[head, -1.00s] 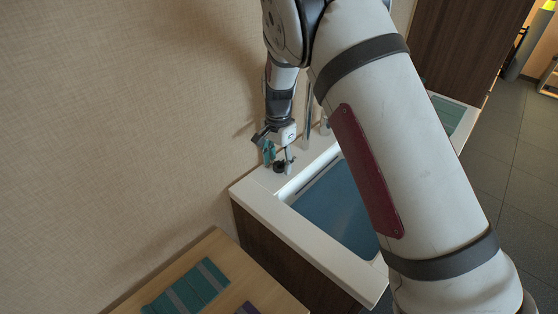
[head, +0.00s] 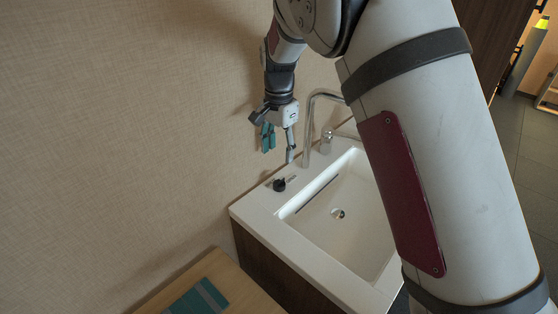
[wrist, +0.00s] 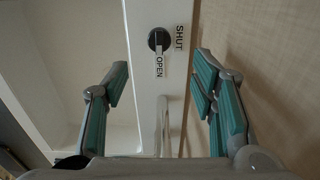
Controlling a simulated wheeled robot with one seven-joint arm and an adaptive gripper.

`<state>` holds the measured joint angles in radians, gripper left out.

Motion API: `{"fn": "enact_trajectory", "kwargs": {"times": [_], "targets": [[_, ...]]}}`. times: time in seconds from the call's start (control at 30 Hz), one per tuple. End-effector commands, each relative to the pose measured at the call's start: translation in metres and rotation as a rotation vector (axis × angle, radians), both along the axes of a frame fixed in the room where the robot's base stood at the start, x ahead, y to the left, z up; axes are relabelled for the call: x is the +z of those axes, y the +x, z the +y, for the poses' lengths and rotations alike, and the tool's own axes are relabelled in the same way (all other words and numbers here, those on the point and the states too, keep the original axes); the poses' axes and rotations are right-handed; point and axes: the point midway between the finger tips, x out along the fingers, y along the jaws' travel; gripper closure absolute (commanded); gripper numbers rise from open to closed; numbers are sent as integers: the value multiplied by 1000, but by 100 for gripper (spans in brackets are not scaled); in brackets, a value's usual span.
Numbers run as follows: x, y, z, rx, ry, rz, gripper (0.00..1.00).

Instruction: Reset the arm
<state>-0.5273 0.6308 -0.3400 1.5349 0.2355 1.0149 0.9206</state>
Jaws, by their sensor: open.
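My gripper (head: 279,147) hangs at the back left of the sink, beside the wall, with its teal-padded fingers apart and nothing between them. It is above and clear of a small black knob (head: 279,185) on the sink's white rim. In the wrist view the knob (wrist: 159,40) lies ahead, beyond the spread fingers (wrist: 161,85). The words SHUT and OPEN are printed beside it, with OPEN just below it in the picture. My upper arm covers the right part of the head view.
The white sink (head: 255,216) looks empty, with its drain (head: 338,213) showing. A curved metal tap (head: 309,125) stands just right of my gripper. The beige wall (head: 120,130) is close on the left. A wooden table (head: 165,293) with a teal mat (head: 200,299) is in front.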

Motion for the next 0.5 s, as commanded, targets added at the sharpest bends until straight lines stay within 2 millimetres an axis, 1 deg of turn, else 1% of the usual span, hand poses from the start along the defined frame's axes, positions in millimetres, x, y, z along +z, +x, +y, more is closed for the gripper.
{"fn": "enact_trajectory", "kwargs": {"times": [0.1, 0.43, 0.5], "targets": [[7, 0, 0, 1, -1, -1, 48], [8, 0, 0, 1, -1, -1, 48], [12, -2, -3, 4, 3, -3, 48]]}}
